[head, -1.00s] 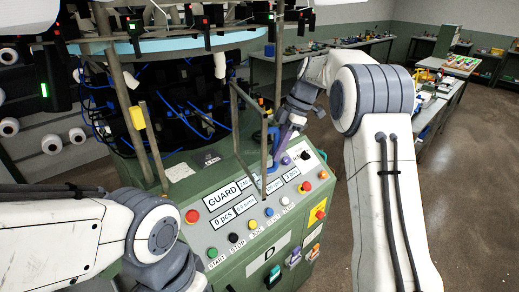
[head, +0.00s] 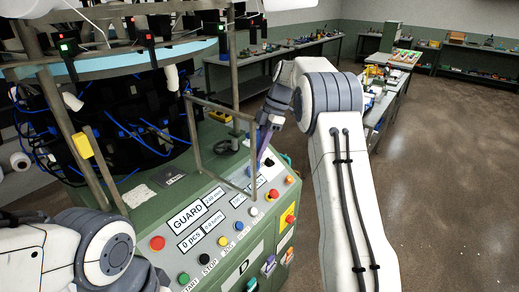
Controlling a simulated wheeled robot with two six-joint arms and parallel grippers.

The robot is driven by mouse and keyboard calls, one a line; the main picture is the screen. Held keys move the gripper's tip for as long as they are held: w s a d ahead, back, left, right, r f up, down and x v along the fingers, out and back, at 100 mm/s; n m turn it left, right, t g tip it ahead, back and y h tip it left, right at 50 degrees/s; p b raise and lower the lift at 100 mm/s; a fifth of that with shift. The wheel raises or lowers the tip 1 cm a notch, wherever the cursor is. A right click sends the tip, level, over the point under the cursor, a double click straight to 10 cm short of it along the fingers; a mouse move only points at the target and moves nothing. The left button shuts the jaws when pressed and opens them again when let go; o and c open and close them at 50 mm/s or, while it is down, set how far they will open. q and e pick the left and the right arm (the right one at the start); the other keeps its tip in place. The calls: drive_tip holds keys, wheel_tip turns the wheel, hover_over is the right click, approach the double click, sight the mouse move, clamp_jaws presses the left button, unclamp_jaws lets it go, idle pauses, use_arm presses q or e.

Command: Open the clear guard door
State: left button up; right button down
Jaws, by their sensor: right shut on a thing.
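The clear guard door (head: 220,107) shows as a thin metal frame with a see-through middle, standing above the sloped green control panel. It stands at an angle out from the machine. My right gripper (head: 260,153) is at the door's right-hand upright, shut on the door there. The fingertips are small, and the exact grip is partly hidden by the frame and my wrist. My left arm is at the lower left, and its gripper is not visible.
The control panel (head: 187,215) with labels and coloured buttons lies below the door. The knitting machine's ring (head: 120,65) and posts stand at the left. A black handwheel (head: 226,146) is behind the door. Workbenches (head: 390,85) stand behind, with open floor at the right.

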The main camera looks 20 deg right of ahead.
drive_tip(key=shift+w+a+r, duration=0.1)
drive_tip(key=shift+w+a, duration=0.05)
drive_tip(key=shift+a, duration=0.05)
drive_tip(key=c, duration=0.9)
unclamp_jaws()
drive_tip(key=shift+o, duration=0.7)
drive_tip(key=shift+a, duration=0.15)
drive_tip(key=shift+d, duration=0.2)
drive_tip(key=shift+d+r, duration=0.2)
drive_tip(key=shift+r, duration=0.15)
drive_tip(key=v, duration=0.9)
drive_tip(key=shift+r+p, duration=0.25)
drive_tip(key=shift+p, duration=0.1)
drive_tip(key=shift+d, duration=0.1)
